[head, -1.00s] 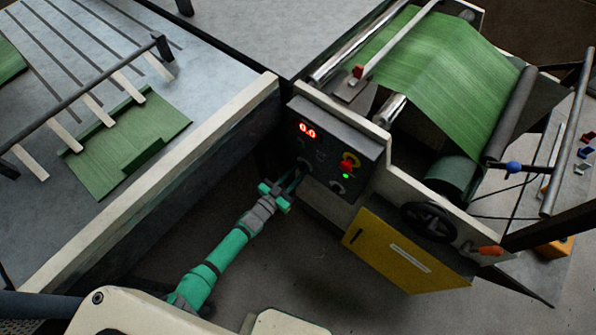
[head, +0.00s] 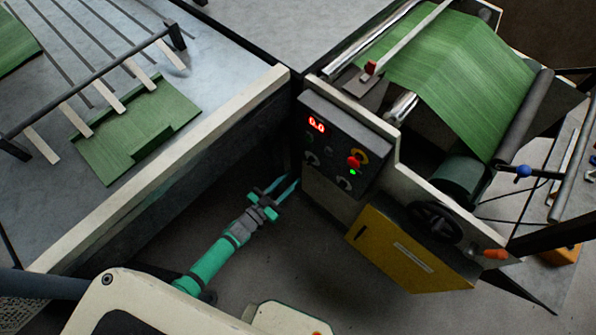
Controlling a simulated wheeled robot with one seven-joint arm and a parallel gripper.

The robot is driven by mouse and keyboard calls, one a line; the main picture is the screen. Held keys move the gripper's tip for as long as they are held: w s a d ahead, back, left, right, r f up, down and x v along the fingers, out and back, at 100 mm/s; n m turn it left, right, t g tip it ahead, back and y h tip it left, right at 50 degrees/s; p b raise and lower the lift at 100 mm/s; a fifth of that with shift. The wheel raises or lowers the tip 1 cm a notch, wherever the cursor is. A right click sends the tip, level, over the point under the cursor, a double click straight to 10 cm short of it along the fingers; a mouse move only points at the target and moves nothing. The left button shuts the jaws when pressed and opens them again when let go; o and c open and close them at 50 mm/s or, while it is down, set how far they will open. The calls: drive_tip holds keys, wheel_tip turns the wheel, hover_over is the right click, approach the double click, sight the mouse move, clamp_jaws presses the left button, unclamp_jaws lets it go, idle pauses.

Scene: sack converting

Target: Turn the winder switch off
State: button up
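The dark control panel (head: 334,148) is on the machine's near end. It carries a red display (head: 317,125) reading 0.0, a red button (head: 355,158) on a yellow ring, and a lit green lamp (head: 352,172). A left rotary switch (head: 312,158) and a right rotary switch (head: 344,183) sit low on the panel. I cannot read their labels, tell which is the winder switch, or make out their exact settings. My gripper (head: 284,181) is left of and below the panel, apart from it. Its two teal fingers are spread with nothing visible between them.
A green sheet (head: 455,70) runs over the machine's rollers. A yellow box (head: 405,252) and a black handwheel (head: 436,221) are right of the panel. Floor is clear below the gripper.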

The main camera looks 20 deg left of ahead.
drive_tip(key=shift+v, duration=1.3)
drive_tip(key=shift+s, duration=0.2)
drive_tip(key=s+d+r+g+y, duration=0.1)
drive_tip(key=s+d+r, duration=0.25)
drive_tip(key=s, duration=0.65)
drive_tip(key=s+d+r+g+y, duration=0.15)
drive_tip(key=s+d, duration=0.35)
drive_tip(key=s, duration=0.5)
drive_tip(key=s+d+r+n+y, duration=0.2)
drive_tip(key=d+r, duration=0.4)
drive_tip(key=r, duration=0.1)
drive_tip(key=s+d+r+n+y, duration=0.1)
drive_tip(key=s+d+r+n, duration=0.1)
drive_tip(key=d+r, duration=0.4)
wheel_tip(320, 180, up, 3)
drive_tip(key=shift+s+f+t+y, duration=0.25)
drive_tip(key=shift+s+t+y, duration=0.1)
drive_tip(key=shift+s+t, duration=0.15)
